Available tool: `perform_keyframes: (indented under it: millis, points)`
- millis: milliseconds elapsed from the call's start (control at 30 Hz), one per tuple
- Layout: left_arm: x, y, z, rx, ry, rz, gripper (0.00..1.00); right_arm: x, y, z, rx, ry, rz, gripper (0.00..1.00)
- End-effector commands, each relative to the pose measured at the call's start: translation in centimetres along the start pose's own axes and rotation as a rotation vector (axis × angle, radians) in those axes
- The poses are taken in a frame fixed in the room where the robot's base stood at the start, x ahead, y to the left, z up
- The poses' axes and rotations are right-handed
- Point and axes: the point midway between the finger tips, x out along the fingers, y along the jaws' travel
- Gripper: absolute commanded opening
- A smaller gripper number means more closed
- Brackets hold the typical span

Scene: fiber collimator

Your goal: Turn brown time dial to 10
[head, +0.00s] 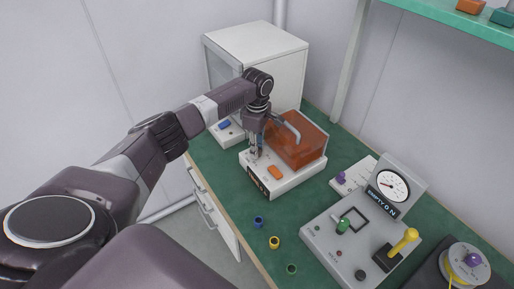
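A white device (290,181) with a clear orange cover (300,145) and a dark display on its front stands on the green bench. An orange block-shaped control (275,172) sits on its top near the front. I cannot make out a brown time dial; the spot under my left gripper is hidden. My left gripper (256,154) points down at the device's top left of the orange control. Its fingertips are close to the surface, but whether they touch or hold anything is too small to tell. My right gripper is not in view.
A white cabinet (275,65) stands behind. A grey panel (320,240) with a gauge, green knob and yellow lever is at the right. Small blue, yellow and green rings lie near the bench's front edge. A green shelf (450,18) hangs upper right.

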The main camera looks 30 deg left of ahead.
Motion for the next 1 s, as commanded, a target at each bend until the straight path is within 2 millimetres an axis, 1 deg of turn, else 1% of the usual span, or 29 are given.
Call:
perform_keyframes:
  millis: [33, 100, 333, 467, 567, 700, 800, 1000]
  points:
    - [0.0, 0.0, 0.0, 0.000, 0.000, 0.001, 0.06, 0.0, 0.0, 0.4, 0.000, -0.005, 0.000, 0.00]
    - [0.0, 0.0, 0.0, 0.000, 0.000, 0.001, 0.00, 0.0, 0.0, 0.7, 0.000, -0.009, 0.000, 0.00]
    - [-0.2, 0.0, 0.0, 0.016, 0.000, 0.000, 0.00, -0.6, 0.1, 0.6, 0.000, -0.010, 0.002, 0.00]
    - [-0.4, 0.0, 0.1, 0.051, -0.002, -0.002, 0.00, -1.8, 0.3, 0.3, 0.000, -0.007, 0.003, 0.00]
    - [-0.6, -0.1, 0.2, 0.097, -0.003, -0.003, 0.00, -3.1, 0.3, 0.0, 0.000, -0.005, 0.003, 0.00]
    - [-0.6, -0.1, 0.2, 0.190, -0.005, -0.004, 0.00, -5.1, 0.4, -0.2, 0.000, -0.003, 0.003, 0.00]
    - [-0.6, -0.1, 0.2, 0.271, -0.005, -0.003, 0.00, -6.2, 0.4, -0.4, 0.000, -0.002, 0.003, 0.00]
    - [-0.2, 0.0, 0.1, 0.462, -0.003, -0.001, 0.00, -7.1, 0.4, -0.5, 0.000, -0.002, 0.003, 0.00]
